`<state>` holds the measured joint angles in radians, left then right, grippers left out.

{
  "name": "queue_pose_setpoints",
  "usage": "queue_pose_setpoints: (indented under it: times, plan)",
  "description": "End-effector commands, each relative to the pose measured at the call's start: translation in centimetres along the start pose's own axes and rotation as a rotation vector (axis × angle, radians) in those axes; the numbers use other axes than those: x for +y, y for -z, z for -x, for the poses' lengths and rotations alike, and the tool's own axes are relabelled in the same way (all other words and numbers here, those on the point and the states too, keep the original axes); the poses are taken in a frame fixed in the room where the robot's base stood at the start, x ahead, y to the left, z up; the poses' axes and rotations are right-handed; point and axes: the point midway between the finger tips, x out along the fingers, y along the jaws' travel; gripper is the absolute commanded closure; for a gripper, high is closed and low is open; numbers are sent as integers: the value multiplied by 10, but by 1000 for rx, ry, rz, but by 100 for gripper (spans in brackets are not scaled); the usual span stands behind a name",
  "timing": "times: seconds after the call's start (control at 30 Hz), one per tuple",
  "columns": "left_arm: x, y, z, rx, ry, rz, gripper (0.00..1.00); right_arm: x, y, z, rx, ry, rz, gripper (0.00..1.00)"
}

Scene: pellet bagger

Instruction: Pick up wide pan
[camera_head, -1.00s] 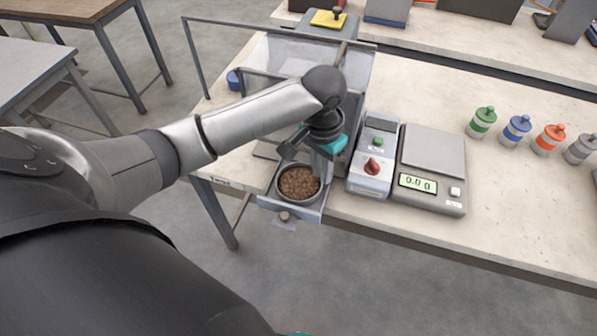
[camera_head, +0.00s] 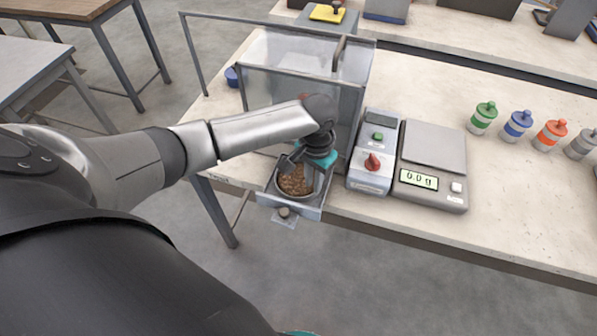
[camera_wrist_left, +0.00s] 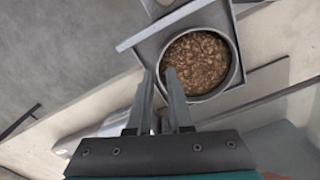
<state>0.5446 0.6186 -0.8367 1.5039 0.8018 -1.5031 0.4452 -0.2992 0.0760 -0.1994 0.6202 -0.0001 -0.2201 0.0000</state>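The wide pan (camera_head: 281,191) is a round, grey metal pan filled with brown pellets. It sits in a grey tray (camera_head: 310,214) at the front edge of the bench, below the clear-walled machine. In the left wrist view the pan (camera_wrist_left: 238,72) is just beyond the fingertips. The two fingers (camera_wrist_left: 160,73) are apart with a gap between them, close to the near rim. Whether they touch the rim cannot be told.
The clear-walled machine (camera_head: 300,92) stands behind the pan. A control box (camera_head: 372,165) with a red knob and a scale (camera_head: 432,160) reading zero are to its right. Several coloured bottles (camera_head: 517,127) stand farther right.

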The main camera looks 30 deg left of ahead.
Motion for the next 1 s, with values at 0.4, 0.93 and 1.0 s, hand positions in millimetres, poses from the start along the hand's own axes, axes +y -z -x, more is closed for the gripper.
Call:
queue_pose_setpoints:
  times: [0.4,0.93,1.0]
  plan:
    - [0,1,-46,0,1,-1,82,3,-2,-8,-2,-4,2,50]
    - [0,1,-45,0,1,-1,100,3,-2,-8,-2,-4,3,50]
    - [0,1,-45,0,1,-1,100,3,-2,-8,-2,-4,3,50]
